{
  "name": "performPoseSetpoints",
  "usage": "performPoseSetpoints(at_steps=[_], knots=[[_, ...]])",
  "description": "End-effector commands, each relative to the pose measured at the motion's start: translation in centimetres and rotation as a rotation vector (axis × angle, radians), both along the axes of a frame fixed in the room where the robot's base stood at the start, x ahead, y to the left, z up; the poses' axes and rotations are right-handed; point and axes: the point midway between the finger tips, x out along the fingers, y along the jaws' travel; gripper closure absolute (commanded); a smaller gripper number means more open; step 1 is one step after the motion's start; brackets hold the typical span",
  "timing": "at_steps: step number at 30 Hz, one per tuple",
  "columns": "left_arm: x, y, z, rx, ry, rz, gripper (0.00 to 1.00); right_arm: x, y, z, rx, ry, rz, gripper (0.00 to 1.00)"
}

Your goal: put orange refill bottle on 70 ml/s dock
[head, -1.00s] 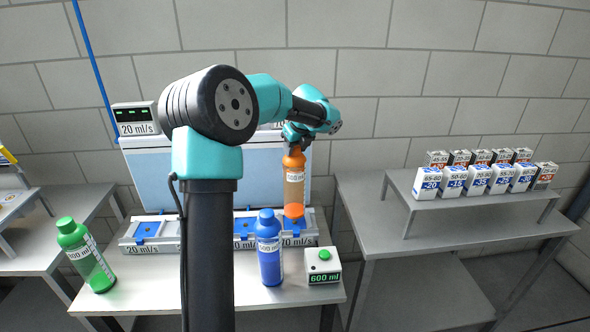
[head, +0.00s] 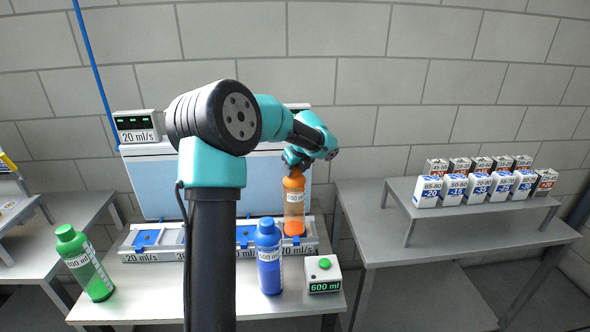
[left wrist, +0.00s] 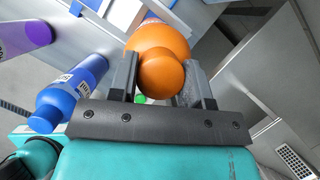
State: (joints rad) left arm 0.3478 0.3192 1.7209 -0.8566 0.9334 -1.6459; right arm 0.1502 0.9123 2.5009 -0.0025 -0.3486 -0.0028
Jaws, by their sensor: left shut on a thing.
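The orange refill bottle (head: 294,207) is upright at the right end of the dock row, its lower end at the rightmost dock, labelled 70 ml/s (head: 297,251). I cannot tell whether it is fully seated. My left gripper (head: 296,164) is shut on its cap from above. In the left wrist view the orange cap and shoulder (left wrist: 160,62) sit between the two fingers of this gripper (left wrist: 160,84). My right gripper is not in view.
A blue bottle (head: 269,262) stands in front of the docks, beside the 600 ml button box (head: 324,273). A green bottle (head: 84,264) stands tilted-looking at the left. My arm hides the middle docks. A side table with several small boxes (head: 428,191) is at right.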

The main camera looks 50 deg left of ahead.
Motion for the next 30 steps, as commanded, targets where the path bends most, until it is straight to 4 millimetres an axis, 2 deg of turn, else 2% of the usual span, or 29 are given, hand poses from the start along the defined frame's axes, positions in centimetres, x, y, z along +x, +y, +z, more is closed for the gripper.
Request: performPoseSetpoints(at_steps=[5, 6, 14, 23, 30], knots=[[0.0, 0.0, -0.2, 0.0, 0.0, 0.0, 0.98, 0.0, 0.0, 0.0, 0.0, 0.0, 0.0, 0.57], [0.0, 0.0, -0.3, 0.0, 0.0, 0.0, 0.55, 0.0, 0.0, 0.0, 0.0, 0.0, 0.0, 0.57], [0.0, 0.0, -0.2, 0.0, 0.0, 0.0, 0.3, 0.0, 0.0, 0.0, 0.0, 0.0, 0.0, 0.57], [0.0, 0.0, 0.0, 0.001, -0.001, 0.0, 0.3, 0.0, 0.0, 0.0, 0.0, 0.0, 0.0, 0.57], [-0.1, -0.8, 2.1, 0.002, -0.005, -0.001, 0.3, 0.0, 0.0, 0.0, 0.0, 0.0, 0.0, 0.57]])
